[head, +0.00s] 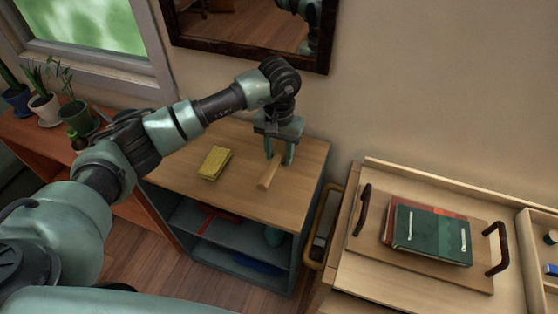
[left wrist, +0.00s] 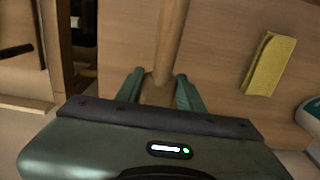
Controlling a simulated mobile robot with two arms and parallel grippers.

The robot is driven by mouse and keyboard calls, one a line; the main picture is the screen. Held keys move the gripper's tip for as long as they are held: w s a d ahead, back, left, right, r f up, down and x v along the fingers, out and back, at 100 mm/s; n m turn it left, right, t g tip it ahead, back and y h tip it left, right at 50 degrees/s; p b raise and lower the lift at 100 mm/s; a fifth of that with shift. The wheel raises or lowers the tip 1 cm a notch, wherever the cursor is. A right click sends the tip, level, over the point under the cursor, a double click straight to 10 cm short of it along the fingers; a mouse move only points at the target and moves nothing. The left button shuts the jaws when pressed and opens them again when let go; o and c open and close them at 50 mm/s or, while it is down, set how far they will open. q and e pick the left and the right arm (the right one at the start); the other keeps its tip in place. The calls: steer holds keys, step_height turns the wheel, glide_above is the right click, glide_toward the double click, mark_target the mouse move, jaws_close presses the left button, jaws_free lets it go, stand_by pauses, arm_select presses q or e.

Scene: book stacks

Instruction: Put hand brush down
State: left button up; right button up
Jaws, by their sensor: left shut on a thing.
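The hand brush shows as a pale wooden handle (head: 268,175) at the right part of the wooden cabinet top (head: 232,199). My left gripper (head: 279,155) points down and is shut on it. In the left wrist view the handle (left wrist: 171,40) runs up from between the fingertips (left wrist: 160,77). The handle is at or very near the cabinet top; I cannot tell whether it touches. I cannot make out bristles. My right gripper is not in view.
A folded yellow cloth (head: 215,163) lies left of the brush. To the right, a cart holds a wooden tray (head: 370,246) with books (head: 432,234) on it. Potted plants (head: 77,117) stand at far left. A dark-framed mirror (head: 250,48) hangs behind. The cabinet top's front is clear.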

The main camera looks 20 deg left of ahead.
mark_target(279, 163)
arm_select(q)
step_height(279, 163, down, 4)
steer(key=shift+r+p, duration=0.2)
steer(key=shift+p, duration=0.15)
steer(key=shift+f, duration=0.25)
steer(key=o, duration=1.2)
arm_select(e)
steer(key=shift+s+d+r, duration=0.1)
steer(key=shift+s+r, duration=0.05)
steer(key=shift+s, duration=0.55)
